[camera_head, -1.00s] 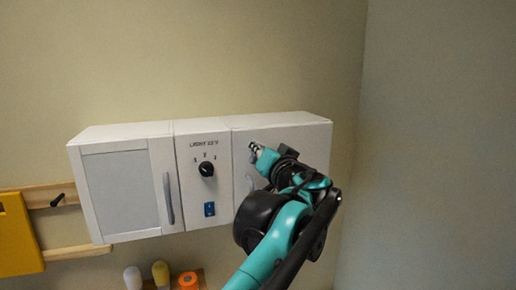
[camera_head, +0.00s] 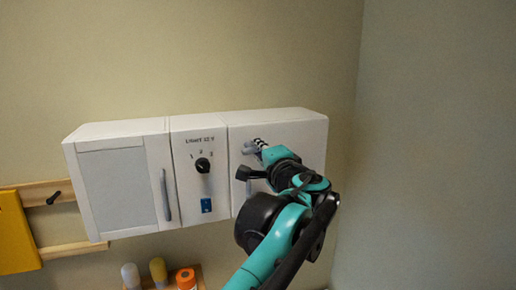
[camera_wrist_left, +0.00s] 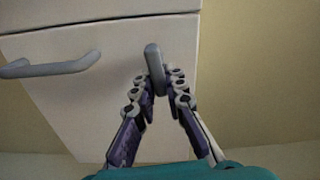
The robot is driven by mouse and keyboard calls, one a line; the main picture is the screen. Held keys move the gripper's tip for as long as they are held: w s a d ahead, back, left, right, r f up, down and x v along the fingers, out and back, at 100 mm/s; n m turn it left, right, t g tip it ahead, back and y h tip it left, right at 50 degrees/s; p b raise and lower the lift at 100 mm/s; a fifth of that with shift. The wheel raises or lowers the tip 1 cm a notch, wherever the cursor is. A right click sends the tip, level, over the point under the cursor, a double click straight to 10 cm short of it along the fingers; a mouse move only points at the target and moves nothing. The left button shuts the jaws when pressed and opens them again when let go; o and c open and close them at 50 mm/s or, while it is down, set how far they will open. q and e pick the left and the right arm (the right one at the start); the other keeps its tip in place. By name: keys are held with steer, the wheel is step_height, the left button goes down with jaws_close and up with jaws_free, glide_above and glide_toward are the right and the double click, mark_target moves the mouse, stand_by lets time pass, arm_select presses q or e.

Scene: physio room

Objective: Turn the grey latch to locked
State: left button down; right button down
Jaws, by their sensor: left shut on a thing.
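The grey latch (camera_wrist_left: 154,62) is a small elongated bar on the white right-hand door (camera_wrist_left: 115,95) of the wall cabinet. In the wrist view it points up the picture, about square to the door's grey handle (camera_wrist_left: 50,66). In the head view a bit of the latch (camera_head: 248,149) shows beside the fingertips, lying roughly level. My left gripper (camera_head: 259,145) is at the upper part of the door; in the wrist view its fingers (camera_wrist_left: 161,82) are closed on the latch from both sides. The latch's lower end is hidden between them. My right gripper is not in view.
Left of the door is a panel with a black dial (camera_head: 203,165) and a blue switch (camera_head: 207,205), then a grey-panelled door (camera_head: 119,190) with a handle. Bottles and an orange roll (camera_head: 186,279) stand below. A wall corner is at right.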

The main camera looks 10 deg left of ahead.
arm_select(q)
steer(key=shift+f+m, duration=0.15)
steer(key=shift+m, duration=0.55)
steer(key=c, duration=1.6)
jaws_free()
steer(key=shift+a, duration=0.2)
steer(key=v, duration=1.2)
